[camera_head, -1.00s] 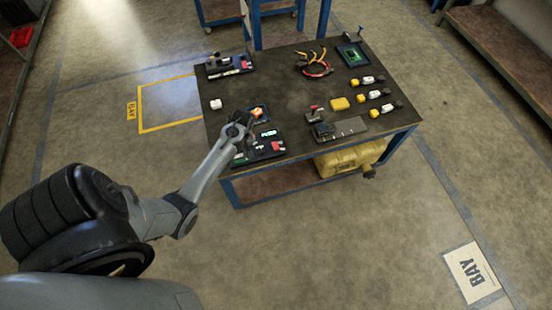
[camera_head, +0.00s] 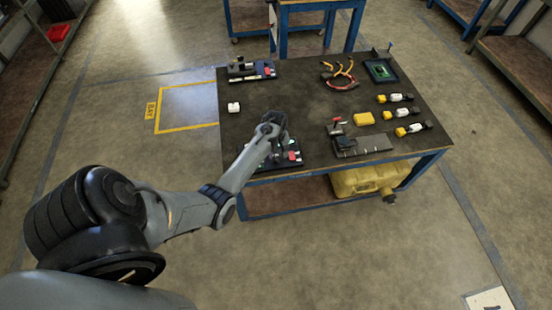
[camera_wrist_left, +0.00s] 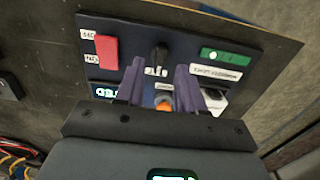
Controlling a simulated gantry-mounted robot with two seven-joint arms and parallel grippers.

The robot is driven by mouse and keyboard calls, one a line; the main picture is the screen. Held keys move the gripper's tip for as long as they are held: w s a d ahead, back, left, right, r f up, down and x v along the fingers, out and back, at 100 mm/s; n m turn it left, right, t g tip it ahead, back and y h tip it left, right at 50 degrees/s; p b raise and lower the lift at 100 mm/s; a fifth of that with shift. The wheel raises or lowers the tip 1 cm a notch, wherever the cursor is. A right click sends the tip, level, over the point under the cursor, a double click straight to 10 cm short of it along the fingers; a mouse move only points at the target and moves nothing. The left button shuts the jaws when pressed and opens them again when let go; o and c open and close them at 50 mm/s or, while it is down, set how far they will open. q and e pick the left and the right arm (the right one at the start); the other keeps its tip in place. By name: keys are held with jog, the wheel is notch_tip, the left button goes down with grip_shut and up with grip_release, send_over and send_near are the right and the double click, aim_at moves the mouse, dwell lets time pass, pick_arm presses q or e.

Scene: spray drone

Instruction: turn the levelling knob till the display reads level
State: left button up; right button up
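My left gripper (camera_head: 274,128) is over the dark control panel (camera_head: 262,170) at the table's near edge and hides much of it. In the left wrist view the gripper's two fingers (camera_wrist_left: 160,75) are apart. A black upright knob or lever (camera_wrist_left: 158,55) shows between and beyond the fingertips. An orange-topped part (camera_wrist_left: 164,103) shows between the fingers, closer to the palm; I cannot tell whether either is touched. A lit display (camera_wrist_left: 106,92) with cyan characters is partly hidden by a finger, and I cannot read it. My right gripper is in neither view.
The panel also carries a red switch (camera_wrist_left: 106,50) and a green part (camera_wrist_left: 222,57). The middle of the table is mostly clear.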

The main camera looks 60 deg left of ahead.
aim_at(276, 158)
pick_arm(q)
jog(key=shift+f+b, duration=0.45)
jog(key=shift+f, duration=1.25)
grip_shut()
